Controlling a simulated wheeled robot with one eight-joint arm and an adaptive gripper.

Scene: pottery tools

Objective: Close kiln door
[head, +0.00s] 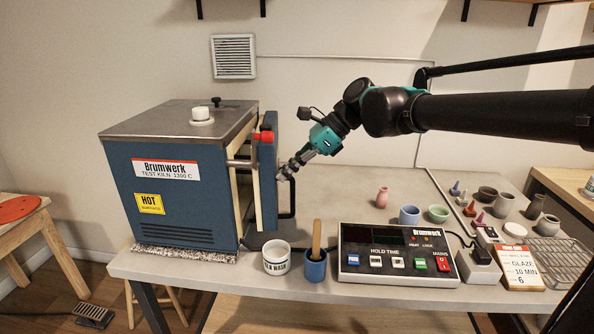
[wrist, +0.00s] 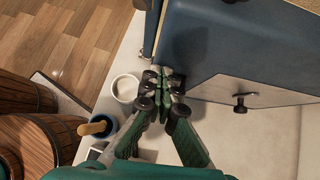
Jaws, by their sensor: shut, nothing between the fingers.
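The blue kiln (head: 180,190) stands at the left end of the table. Its door (head: 267,190) is on its right side and stands slightly ajar, with a cream-coloured strip showing in the gap. A black handle is on the door's outer side. My gripper (head: 282,174) is shut and empty, with its fingertips close against the door's outer side; I cannot tell whether they touch. In the wrist view, my shut fingertips (wrist: 165,80) are beside a large blue panel (wrist: 215,45) of the kiln.
A white wash cup (head: 276,258) and a blue cup (head: 315,266) with a wooden-handled tool stand in front of the door. A control box (head: 395,252) is right of them. Small pots and cones stand farther right. Wooden barrels (wrist: 35,145) are below in the wrist view.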

